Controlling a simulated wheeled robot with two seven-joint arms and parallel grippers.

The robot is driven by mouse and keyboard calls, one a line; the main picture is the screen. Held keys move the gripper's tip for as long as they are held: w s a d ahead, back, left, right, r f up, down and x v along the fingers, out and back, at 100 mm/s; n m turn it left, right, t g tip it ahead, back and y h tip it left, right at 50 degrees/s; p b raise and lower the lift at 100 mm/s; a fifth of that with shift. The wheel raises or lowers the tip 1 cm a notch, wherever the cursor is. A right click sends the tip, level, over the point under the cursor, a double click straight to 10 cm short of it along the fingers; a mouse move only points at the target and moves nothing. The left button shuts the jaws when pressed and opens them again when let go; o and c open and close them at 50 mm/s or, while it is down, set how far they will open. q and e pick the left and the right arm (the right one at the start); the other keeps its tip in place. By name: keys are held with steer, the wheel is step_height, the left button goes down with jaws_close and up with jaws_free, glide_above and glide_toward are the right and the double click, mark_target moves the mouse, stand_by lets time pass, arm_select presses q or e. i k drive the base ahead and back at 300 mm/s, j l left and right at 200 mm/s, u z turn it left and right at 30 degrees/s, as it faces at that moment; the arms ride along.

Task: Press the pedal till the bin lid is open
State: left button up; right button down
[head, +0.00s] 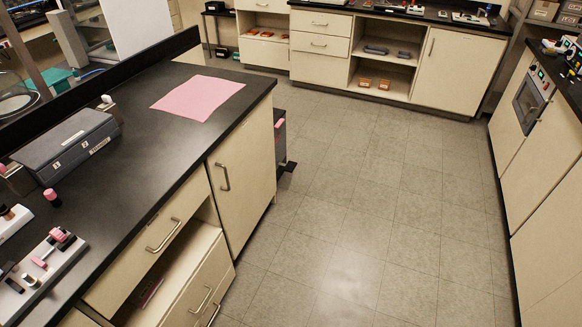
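A dark grey bin (281,148) stands on the floor just past the far end of the black-topped counter. The counter's end cabinet hides most of it, so only a narrow strip of its side shows. A dark pedal (288,167) sticks out low at its right side, close to the floor. A small pink patch shows near the bin's top. The lid is mostly hidden, and I cannot tell clearly whether it is open. Neither of my grippers is in view.
The black counter (150,160) fills the left side, with a pink sheet (198,97) and a grey case (68,143) on it. A drawer front (160,235) faces the aisle. The tiled floor (370,200) is clear. Cabinets line the back and right.

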mark_target(290, 166)
steer(key=i+l+u, duration=0.15)
steer(key=i+l, duration=0.3)
steer(key=i, duration=0.35)
steer(key=i+l+u, duration=0.15)
steer(key=i+l, duration=0.35)
steer(key=i, duration=0.3)
steer(key=i+l+u, duration=0.15)
steer(key=i+l, duration=0.5)
steer(key=i, duration=0.1)
